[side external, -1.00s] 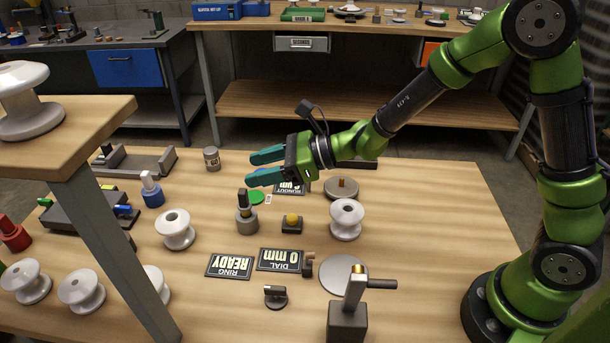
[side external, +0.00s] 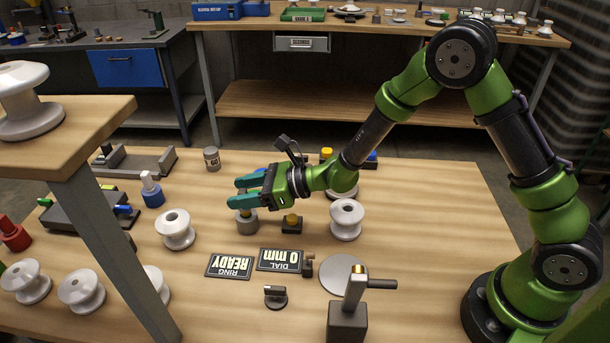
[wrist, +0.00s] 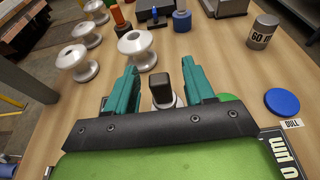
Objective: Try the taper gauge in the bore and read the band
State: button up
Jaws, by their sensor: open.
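The taper gauge appears to be the dark square-topped handle (wrist: 162,88) with a brass-coloured part (side external: 245,213), standing upright in a round grey holder (side external: 247,225). My gripper (side external: 236,192) is open, its teal fingers low over the holder. In the wrist view the handle stands between the fingers (wrist: 162,75), with a gap visible at each side. In the side view the fingers hide the handle's top. White spool-shaped insulators with top bores stand left (side external: 174,228) and right (side external: 346,216) of the holder; the left one also shows in the wrist view (wrist: 137,48).
Signs reading "RING READY" (side external: 229,266) and "DIAL 0 mm" (side external: 280,260) lie in front. A grey post with a side bar (side external: 349,310) stands near the front edge. A raised shelf (side external: 70,150) overhangs the left side.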

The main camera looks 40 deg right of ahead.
jog(key=shift+w+a, duration=0.15)
jog(key=shift+a, duration=0.05)
grip_shut()
jog(key=shift+r, duration=0.1)
jog(key=r, duration=0.9)
jog(key=shift+w+d+r, duration=0.15)
jog(key=shift+d, duration=0.25)
jog(key=w+d+r, duration=0.1)
jog(key=d+r, duration=0.1)
jog(key=d, duration=0.7)
jog(key=s+d+n+g+y, duration=0.2)
jog(key=s+d+n+g, duration=0.1)
jog(key=s, duration=0.5)
jog(key=s+d+n+g+y, duration=0.2)
jog(key=s+d+n+g, duration=0.1)
jog(key=s+n+g, duration=0.3)
jog(key=shift+s+d+r+g, duration=0.3)
jog(key=shift+s+g, duration=0.4)
jog(key=shift+s, duration=0.4)
